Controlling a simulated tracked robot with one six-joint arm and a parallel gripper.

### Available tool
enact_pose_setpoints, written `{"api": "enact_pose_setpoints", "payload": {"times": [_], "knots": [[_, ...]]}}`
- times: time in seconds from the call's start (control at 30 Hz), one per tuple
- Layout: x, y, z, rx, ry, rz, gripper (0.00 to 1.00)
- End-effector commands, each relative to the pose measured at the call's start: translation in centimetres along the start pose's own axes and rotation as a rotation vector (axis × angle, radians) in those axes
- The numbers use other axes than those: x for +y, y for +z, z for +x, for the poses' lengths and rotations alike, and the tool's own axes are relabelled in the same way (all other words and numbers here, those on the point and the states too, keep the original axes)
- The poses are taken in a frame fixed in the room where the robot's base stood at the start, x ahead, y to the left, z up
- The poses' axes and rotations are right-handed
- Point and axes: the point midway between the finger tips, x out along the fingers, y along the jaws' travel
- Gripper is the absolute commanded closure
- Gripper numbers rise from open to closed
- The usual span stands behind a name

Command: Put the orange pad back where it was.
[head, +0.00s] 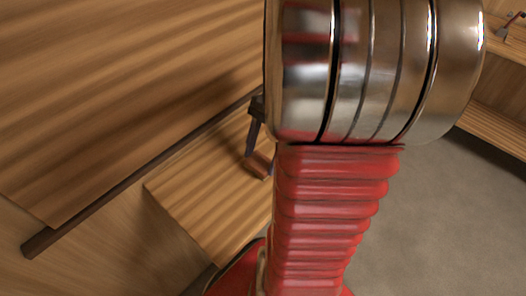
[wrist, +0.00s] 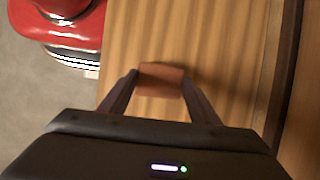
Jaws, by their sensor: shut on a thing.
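The orange pad (wrist: 160,79) is a small block between the fingertips of my gripper (wrist: 160,84) in the wrist view. My gripper is shut on it. In the head view the pad (head: 259,165) shows small and partly hidden at the end of my gripper (head: 257,160), just left of my red arm. It is over a light wooden surface (head: 205,190). I cannot tell whether the pad touches that surface or is held slightly above it.
A dark rail (head: 120,190) edges the large wooden panel (head: 110,80) at the upper left. In the wrist view a dark edge (wrist: 283,70) runs along the wood's right side. Grey floor (head: 430,220) lies at the right. Another wooden bench (head: 500,125) stands at the far right.

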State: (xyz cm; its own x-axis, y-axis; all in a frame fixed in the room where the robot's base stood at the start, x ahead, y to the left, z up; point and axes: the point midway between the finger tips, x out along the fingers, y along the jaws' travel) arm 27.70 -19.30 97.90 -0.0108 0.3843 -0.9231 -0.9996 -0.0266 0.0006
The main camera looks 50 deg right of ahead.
Motion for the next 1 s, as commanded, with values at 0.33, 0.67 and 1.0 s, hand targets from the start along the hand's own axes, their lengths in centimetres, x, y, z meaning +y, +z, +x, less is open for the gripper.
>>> {"api": "enact_pose_setpoints", "payload": {"times": [0.33,0.67,1.0], "knots": [[-0.02,-0.09,0.25,0.000,0.000,-0.001,0.61],[-0.04,-0.07,0.23,0.000,0.000,-0.002,0.25],[-0.07,0.04,-0.32,0.001,0.000,-0.002,0.25]]}}
